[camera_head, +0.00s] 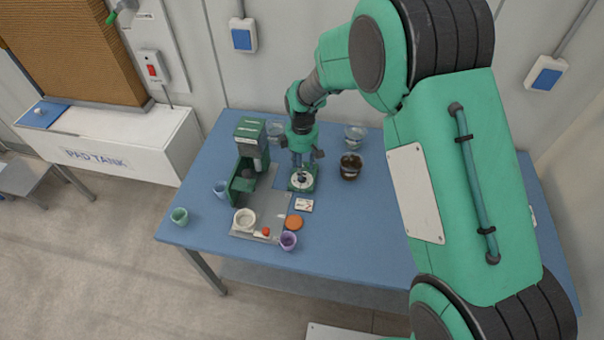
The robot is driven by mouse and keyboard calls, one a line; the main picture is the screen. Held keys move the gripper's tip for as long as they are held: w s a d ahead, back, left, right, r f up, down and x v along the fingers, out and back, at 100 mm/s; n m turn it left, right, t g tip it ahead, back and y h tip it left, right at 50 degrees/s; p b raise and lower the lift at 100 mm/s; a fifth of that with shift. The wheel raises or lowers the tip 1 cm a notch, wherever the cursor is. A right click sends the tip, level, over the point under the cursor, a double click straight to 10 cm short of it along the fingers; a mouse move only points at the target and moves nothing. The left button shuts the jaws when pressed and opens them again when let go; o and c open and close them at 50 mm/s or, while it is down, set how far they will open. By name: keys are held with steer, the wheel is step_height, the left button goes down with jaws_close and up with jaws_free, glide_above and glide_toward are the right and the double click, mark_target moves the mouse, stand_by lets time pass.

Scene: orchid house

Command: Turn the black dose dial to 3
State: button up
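A small green block with a round white face (302,180) sits on the blue table, right of the green machine. A dark spot shows at the middle of the face; it looks like the black dose dial, but its pointer and numbers are too small to read. My gripper (302,164) points down right above this block, with its fingertips close to the face. I cannot tell whether the fingers touch the dial or how far apart they are. My gripper hides the back part of the block.
The green machine (250,140) stands left of my gripper on a grey mat (268,207). A brown glass bowl (350,166) is close on the right. The table's right side is largely behind my arm.

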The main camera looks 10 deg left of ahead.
steer(key=shift+f, duration=1.8)
jaws_close()
